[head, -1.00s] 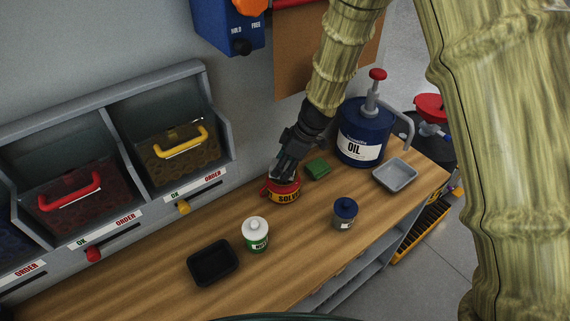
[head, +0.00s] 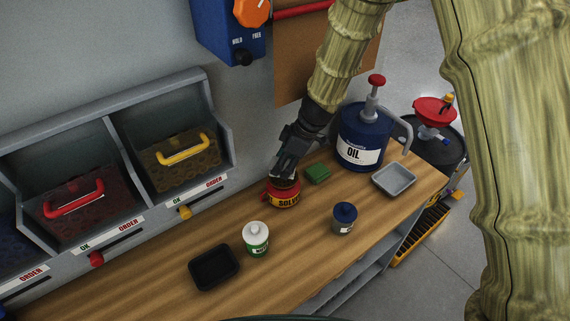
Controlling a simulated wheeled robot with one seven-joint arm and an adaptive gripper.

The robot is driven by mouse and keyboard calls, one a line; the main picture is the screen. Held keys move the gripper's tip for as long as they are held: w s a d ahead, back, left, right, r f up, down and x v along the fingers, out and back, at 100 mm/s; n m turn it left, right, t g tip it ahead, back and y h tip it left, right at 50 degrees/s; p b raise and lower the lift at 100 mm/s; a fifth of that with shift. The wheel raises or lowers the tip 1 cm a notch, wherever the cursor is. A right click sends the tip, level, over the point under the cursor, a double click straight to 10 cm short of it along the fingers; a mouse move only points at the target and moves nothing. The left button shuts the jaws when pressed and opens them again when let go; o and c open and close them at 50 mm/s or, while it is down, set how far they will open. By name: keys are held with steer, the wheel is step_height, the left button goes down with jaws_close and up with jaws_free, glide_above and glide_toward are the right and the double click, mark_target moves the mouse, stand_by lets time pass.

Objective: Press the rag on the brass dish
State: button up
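A small green folded pad (head: 318,173), which looks like the rag, lies flat on the bench just right of the red and yellow solvent can (head: 285,198). A dark brownish round top (head: 289,184), perhaps the brass dish, shows on the can and is partly covered by my gripper. My gripper (head: 283,173) points down over the top of this can, its fingertips at or just above the dish. The fingers look close together, but their gap is hidden. I cannot tell whether they hold anything or touch the dish.
A blue oil can (head: 362,140) with a pump and a grey tray (head: 394,180) stand to the right. A blue-lidded jar (head: 344,218), a green and white bottle (head: 256,240) and a black tray (head: 214,267) stand nearer. Bins (head: 168,150) line the left wall.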

steer(key=shift+r+p, duration=0.9)
steer(key=shift+r, duration=1.1)
